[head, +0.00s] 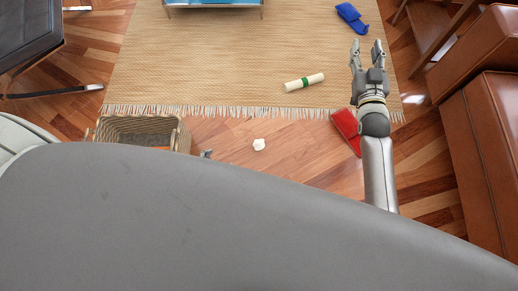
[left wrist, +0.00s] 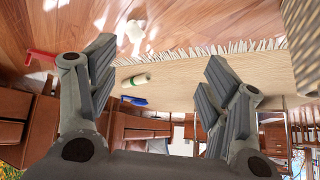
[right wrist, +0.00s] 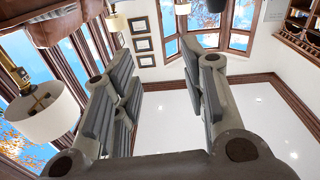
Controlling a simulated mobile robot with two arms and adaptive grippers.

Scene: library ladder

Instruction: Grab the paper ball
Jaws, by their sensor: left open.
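The paper ball (head: 259,144) is small, white and crumpled. It lies on the wood floor just in front of the rug's fringe. It also shows in the left wrist view (left wrist: 135,31), near the top between the fingers and apart from them. Only a tip of my left gripper (head: 206,154) shows in the head view, left of the ball; my grey body hides the rest. In the left wrist view the left gripper (left wrist: 160,58) is open and empty. My right gripper (head: 368,48) is raised on the right, open and empty; the right wrist view (right wrist: 158,55) shows only room behind it.
A wicker basket (head: 183,138) stands left of the ball. A red book-like object (head: 345,124) lies to its right. A green-banded paper roll (head: 304,83) and a blue object (head: 351,17) lie on the woven rug (head: 215,60). Brown leather seats (head: 485,130) stand at right.

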